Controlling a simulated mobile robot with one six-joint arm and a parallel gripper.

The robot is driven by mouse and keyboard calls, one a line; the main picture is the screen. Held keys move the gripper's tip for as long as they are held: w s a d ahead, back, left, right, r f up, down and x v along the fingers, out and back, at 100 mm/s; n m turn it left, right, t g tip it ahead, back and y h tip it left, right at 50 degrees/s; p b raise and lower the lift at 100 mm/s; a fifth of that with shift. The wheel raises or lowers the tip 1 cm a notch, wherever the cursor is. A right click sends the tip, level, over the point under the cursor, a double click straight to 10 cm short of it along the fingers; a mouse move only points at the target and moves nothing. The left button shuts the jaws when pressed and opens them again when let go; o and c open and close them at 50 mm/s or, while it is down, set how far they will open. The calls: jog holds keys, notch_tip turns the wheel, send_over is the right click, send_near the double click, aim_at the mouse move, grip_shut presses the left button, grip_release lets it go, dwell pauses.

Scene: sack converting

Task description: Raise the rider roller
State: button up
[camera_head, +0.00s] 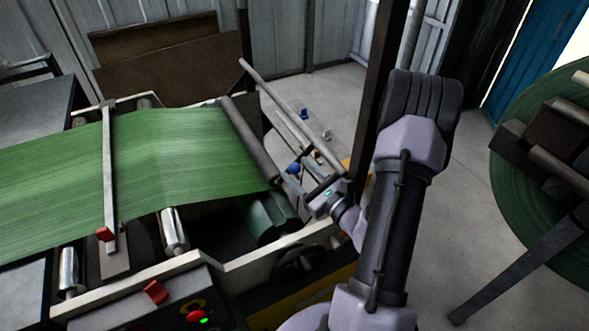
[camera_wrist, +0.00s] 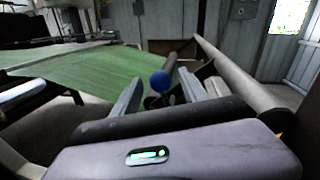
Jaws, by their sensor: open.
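A long grey roller (camera_head: 278,103), which looks like the rider roller, slants beside the green web (camera_head: 180,150) at the machine's right end. In the wrist view the long bar (camera_wrist: 235,80) runs from the upper middle down to the right. A blue ball knob (camera_head: 293,168) is close ahead of my gripper (camera_head: 308,184). In the wrist view the knob (camera_wrist: 160,81) shows between the two open fingers (camera_wrist: 158,92), beyond or near their tips; contact cannot be told. What the knob is fixed to is mostly hidden.
A darker roller (camera_head: 250,138) lies along the web's right edge. A control panel with a red button (camera_head: 194,316) and red handles (camera_head: 155,291) stands at the front. A dark post (camera_head: 384,60) rises behind my arm. A large green roll (camera_head: 540,180) stands at right.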

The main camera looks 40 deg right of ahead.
jog(key=shift+w, duration=1)
grip_shut()
dwell(0.7)
